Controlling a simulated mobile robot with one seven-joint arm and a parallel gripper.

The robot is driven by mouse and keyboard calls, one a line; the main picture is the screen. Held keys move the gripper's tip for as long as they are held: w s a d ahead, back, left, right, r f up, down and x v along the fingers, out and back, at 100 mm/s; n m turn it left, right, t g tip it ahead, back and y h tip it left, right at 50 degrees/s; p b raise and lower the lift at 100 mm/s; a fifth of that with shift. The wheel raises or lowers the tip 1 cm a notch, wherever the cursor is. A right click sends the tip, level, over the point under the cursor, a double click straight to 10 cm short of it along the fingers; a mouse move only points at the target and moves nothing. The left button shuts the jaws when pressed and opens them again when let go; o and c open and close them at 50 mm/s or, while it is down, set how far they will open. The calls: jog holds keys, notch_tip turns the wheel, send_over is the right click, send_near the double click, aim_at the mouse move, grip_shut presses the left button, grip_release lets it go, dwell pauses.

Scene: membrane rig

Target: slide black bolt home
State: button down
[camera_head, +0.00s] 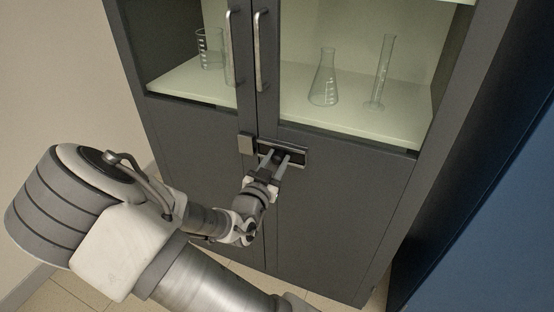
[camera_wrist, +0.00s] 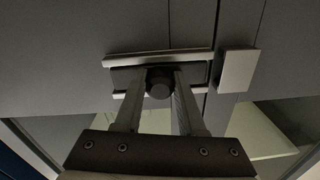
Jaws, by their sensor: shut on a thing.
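The black bolt (camera_wrist: 159,84) shows as a dark round knob in the wrist view. It sits in a dark track between two pale rails (camera_wrist: 160,58) on the cabinet front. A pale square catch block (camera_wrist: 237,71) stands just right of the track in the wrist view; in the head view the block (camera_head: 246,144) is on the left of the track (camera_head: 297,156). My gripper (camera_wrist: 158,77) has one finger on each side of the knob and is shut on it. In the head view my gripper (camera_head: 277,156) hides most of the bolt. Whether the bolt's end enters the block cannot be told.
The grey cabinet's two doors (camera_head: 333,190) are closed, with upright metal handles (camera_head: 261,50) above the bolt. Behind the glass stand a beaker (camera_head: 209,48), a flask (camera_head: 324,80) and a tall cylinder (camera_head: 382,75). A blue surface (camera_head: 490,220) is at the right.

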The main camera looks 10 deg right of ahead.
aim_at(265, 146)
dwell(0.3)
jog(key=shift+w+a+p, duration=0.2)
jog(key=shift+w+a, duration=0.55)
jog(key=shift+a, duration=0.3)
jog(key=shift+w+a+p, duration=0.15)
jog(key=shift+w+a, duration=0.55)
jog(key=shift+a, duration=0.3)
jog(key=c, duration=0.5)
grip_release()
jog(key=p+v, duration=0.3)
jog(key=v, duration=1.4)
jog(key=shift+s+p, duration=0.2)
jog(key=shift+p, duration=0.1)
jog(key=shift+w+a, duration=0.1)
jog(key=shift+a, duration=0.05)
